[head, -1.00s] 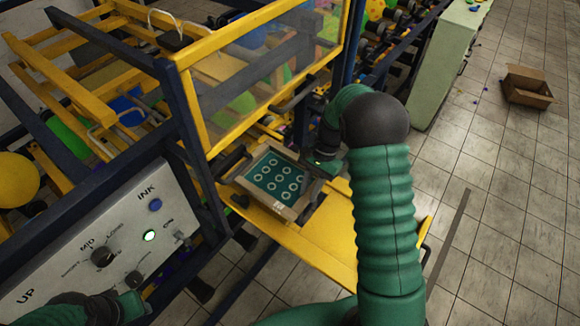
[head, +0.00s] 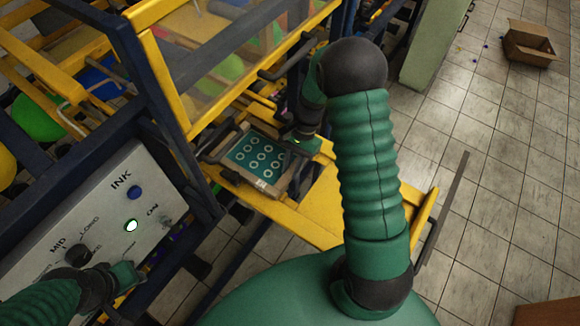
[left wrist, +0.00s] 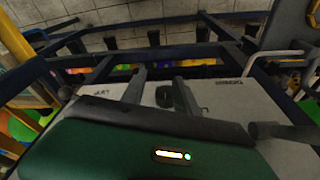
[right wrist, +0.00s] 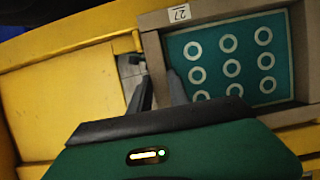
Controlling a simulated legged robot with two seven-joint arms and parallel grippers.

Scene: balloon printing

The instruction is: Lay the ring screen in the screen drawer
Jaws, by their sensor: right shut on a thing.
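The ring screen (head: 257,155) is a teal panel with rows of white rings in a pale wooden frame with a small label. It lies roughly flat at the yellow screen drawer (head: 322,205); I cannot tell whether it rests fully inside. My right gripper (head: 297,148) is at the screen's right side. In the right wrist view the fingers (right wrist: 160,92) are shut on the frame edge (right wrist: 155,62), beside the "27" label. My left gripper (head: 135,275) is in front of the control panel, its fingers apart and empty in the left wrist view (left wrist: 158,80).
The white control panel (head: 60,215) with knobs and a lit green button is at the left. A clear yellow-framed guard (head: 215,70) stands above the drawer. Dark blue frame bars surround it. A cardboard box (head: 528,45) lies on the open tiled floor.

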